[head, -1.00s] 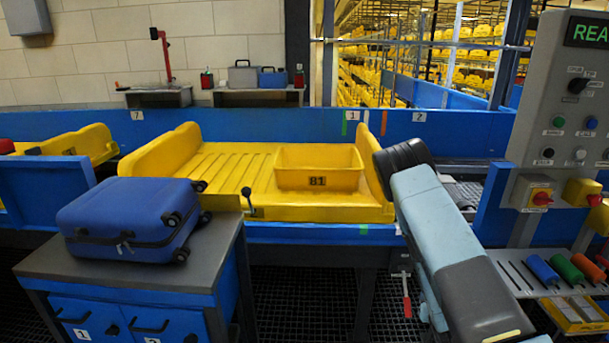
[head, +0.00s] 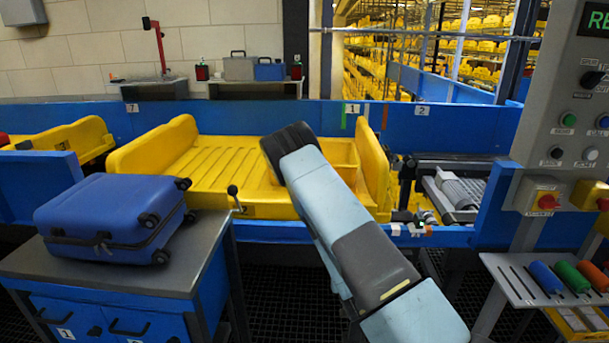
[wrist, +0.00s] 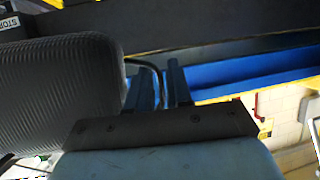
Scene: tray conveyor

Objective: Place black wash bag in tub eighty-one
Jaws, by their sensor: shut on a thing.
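My gripper (wrist: 162,72) shows in the wrist view as two dark fingers beyond a dark plate. A large dark ribbed thing with a rounded corner, which looks like the black wash bag (wrist: 60,85), fills the left side there, close beside the fingers, with a thin loop near them. The gripper is shut; the exact grip is hard to see. In the head view my arm reaches over the yellow tub (head: 343,150) and covers its number and most of its front; the gripper cannot be made out there. The tub sits on the yellow tray (head: 190,165).
A blue suitcase (head: 110,215) lies on a grey-topped cabinet (head: 150,268) at left. A control panel (head: 570,110) stands at right, above a shelf (head: 535,285) with coloured handles. A blue conveyor wall (head: 230,115) runs behind. The tray's left part is clear.

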